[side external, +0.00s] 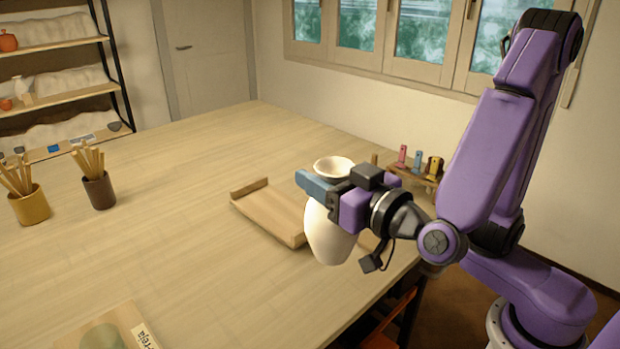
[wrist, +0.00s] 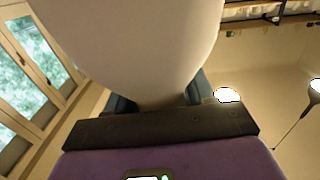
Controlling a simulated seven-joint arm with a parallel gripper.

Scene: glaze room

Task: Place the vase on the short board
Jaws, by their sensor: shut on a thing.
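A cream vase (side external: 330,235) with a flared rim and a rounded body hangs upright in my gripper (side external: 328,190). The blue fingers are shut around its neck, below the rim. In the wrist view the vase (wrist: 135,40) fills the upper middle, between the fingers of my gripper (wrist: 158,100). A wooden board (side external: 268,212) with a raised strip at its left end lies on the table, left of and partly behind the vase. The vase hides its right part. The vase looks above the table, but its exact height over the board is unclear.
Another board (side external: 85,338) with a label and a greenish oval lies at the bottom left. Two tool-filled pots, yellow (side external: 30,206) and brown (side external: 99,192), stand at the left. A small rack (side external: 418,174) with coloured items stands behind my gripper. The table's middle (side external: 170,225) is clear.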

